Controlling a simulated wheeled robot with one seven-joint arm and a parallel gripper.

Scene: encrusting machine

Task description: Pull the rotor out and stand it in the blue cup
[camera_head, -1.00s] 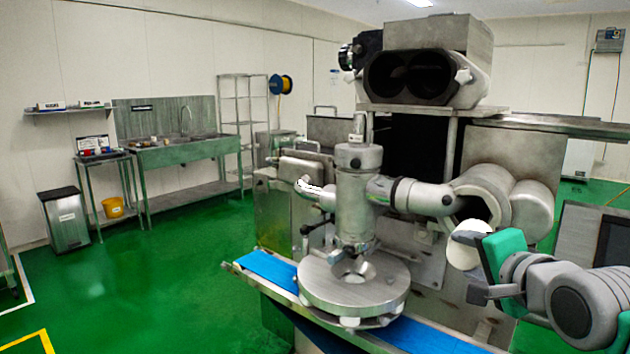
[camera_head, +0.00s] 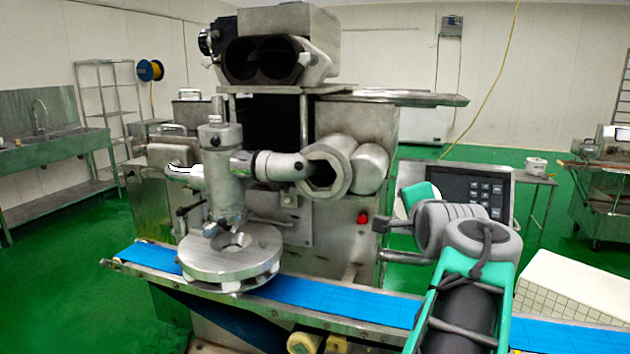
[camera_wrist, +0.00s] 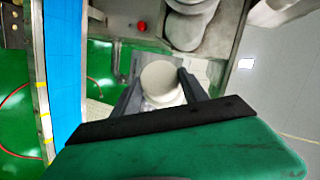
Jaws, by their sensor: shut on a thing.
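My gripper (camera_head: 398,213) is right of the machine's open housing and apart from it. In the wrist view, my gripper (camera_wrist: 162,88) is shut on a pale round piece, which I take to be the rotor (camera_wrist: 160,78). Its round end faces the camera between the two fingers; the rest of its length is hidden. In the head view only a pale sliver of it shows beside the teal gripper part. The housing's hexagonal mouth (camera_head: 322,174) is open and looks dark inside. No blue cup can be made out in either view.
The blue conveyor belt (camera_head: 335,301) runs below my arm. A control panel (camera_head: 474,191) stands close behind my gripper, and a red button (camera_head: 362,218) is on the machine front. A steel table with a white pot (camera_head: 537,166) stands at the right. A white tiled block (camera_head: 570,300) is at lower right.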

